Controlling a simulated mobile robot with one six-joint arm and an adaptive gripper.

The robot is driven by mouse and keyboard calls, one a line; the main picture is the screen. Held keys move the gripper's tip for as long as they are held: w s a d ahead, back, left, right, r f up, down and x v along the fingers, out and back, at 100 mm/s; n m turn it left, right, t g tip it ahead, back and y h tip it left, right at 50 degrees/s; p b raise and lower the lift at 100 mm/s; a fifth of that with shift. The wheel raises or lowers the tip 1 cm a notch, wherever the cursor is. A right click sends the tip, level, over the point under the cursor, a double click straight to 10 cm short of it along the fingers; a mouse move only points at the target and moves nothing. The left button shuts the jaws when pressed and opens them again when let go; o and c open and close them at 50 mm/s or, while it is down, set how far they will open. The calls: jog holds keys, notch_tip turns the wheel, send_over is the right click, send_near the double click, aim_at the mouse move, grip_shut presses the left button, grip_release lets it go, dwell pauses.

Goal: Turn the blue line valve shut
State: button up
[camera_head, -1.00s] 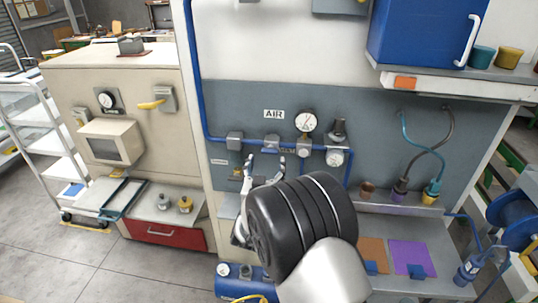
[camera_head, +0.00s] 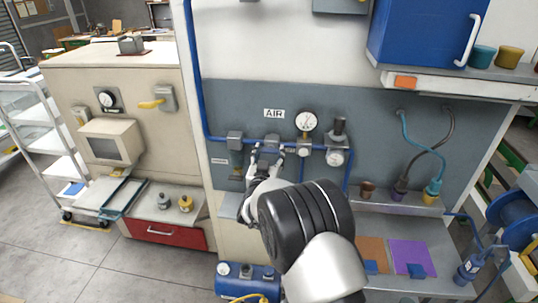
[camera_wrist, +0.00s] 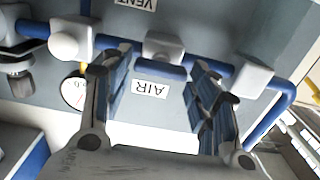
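The blue line valve is a pale block (camera_head: 271,140) on the horizontal blue pipe, below the AIR sign. In the wrist view its block (camera_wrist: 163,45) shows with a blue bar handle (camera_wrist: 160,69) across it, lying roughly along the pipe. My gripper (camera_head: 268,150) reaches up to the valve from below. In the wrist view its two fingers (camera_wrist: 165,60) are spread wide, one on each side of the valve. The handle lies between the fingertips; whether either finger touches it I cannot tell. The fingers partly hide the handle in the head view.
Pipe fittings flank the valve on the left (camera_head: 235,140) and right (camera_head: 305,149). A round gauge (camera_head: 307,121) and a knobbed regulator (camera_head: 337,154) are right of it. A shelf with purple and orange mats (camera_head: 410,254) is lower right; a blue tank (camera_head: 247,281) is below.

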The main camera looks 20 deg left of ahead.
jog(key=c, duration=0.6)
jog(key=shift+b, duration=0.35)
jog(key=m+b, duration=0.1)
jog(key=b, duration=0.1)
jog(key=m+b, duration=0.1)
jog(key=b, duration=0.1)
jog(key=shift+f+m, duration=0.25)
jog(key=shift+m, duration=0.15)
jog(key=m+b, duration=0.5)
jog(key=b, duration=0.3)
jog(key=shift+d, duration=0.1)
jog(key=shift+d+m+b, duration=0.1)
jog(key=shift+m+b, duration=4.7)
jog(key=shift+m, duration=0.3)
jog(key=o, duration=1)
